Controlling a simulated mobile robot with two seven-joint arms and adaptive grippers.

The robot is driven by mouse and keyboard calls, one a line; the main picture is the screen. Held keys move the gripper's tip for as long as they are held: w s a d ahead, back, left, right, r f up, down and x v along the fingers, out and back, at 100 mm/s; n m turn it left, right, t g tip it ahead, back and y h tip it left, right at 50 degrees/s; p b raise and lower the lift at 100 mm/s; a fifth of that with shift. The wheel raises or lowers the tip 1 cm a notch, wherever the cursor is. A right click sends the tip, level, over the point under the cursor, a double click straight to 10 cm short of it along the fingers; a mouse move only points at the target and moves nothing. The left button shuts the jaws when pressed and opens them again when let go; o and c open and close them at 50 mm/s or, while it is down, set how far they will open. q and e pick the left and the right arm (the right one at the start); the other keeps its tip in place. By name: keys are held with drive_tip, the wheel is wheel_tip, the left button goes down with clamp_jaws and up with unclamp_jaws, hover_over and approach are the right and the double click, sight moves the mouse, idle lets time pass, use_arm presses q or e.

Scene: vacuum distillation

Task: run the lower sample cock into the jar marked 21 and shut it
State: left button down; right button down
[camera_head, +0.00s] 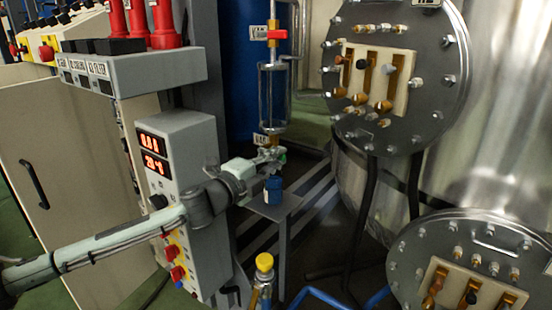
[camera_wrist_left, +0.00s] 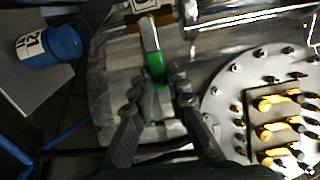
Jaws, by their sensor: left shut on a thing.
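My left gripper (camera_head: 268,157) is at the lower sample cock, below the glass receiver (camera_head: 272,95). In the left wrist view its fingers (camera_wrist_left: 157,82) are shut on the green-tipped lever (camera_wrist_left: 154,65) of the cock, which joins a brassy fitting above. A blue jar (camera_head: 272,190) stands upright on a small grey stand (camera_head: 285,207), just below the gripper. Any liquid flow is not visible. My right gripper is out of view.
An upper cock with a red handle (camera_head: 278,34) sits above the receiver. A grey control box with red displays (camera_head: 152,152) stands left. Bolted round flanges (camera_head: 397,75) and a steel tank lie right. A yellow-topped item (camera_head: 264,262) stands in front.

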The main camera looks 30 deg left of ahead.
use_arm(q)
drive_tip(key=shift+f, duration=0.15)
drive_tip(key=c, duration=1.5)
unclamp_jaws()
drive_tip(key=shift+s+a, duration=0.3)
drive_tip(key=shift+s, duration=1.7)
drive_tip(key=shift+s+a, duration=0.25)
drive_tip(key=shift+s, duration=1.75)
drive_tip(key=shift+s+a, duration=0.3)
drive_tip(key=shift+s, duration=1.7)
drive_tip(key=s+a+f+n+g+y, duration=0.2)
drive_tip(key=a+f+n, duration=0.15)
drive_tip(key=f, duration=0.45)
drive_tip(key=s+a+f+n+g+y, duration=0.25)
drive_tip(key=f+n, duration=0.25)
drive_tip(key=f, duration=0.3)
drive_tip(key=s+a+f+n+g+y, duration=0.2)
drive_tip(key=s+f+n+g+y, duration=0.15)
drive_tip(key=f, duration=0.45)
drive_tip(key=s+d+f+n+g+h, duration=0.1)
drive_tip(key=s+d+f+n+g, duration=0.1)
drive_tip(key=s+d+f, duration=0.2)
drive_tip(key=s+d+f+n+g+h, duration=0.1)
drive_tip(key=s+d+f, duration=0.3)
drive_tip(key=f, duration=0.4)
drive_tip(key=s+d+f+n+g+h, duration=0.2)
drive_tip(key=s+d+f+n+g, duration=0.1)
drive_tip(key=d+f, duration=0.3)
drive_tip(key=shift+s+d+g, duration=0.3)
drive_tip(key=shift+s, duration=0.45)
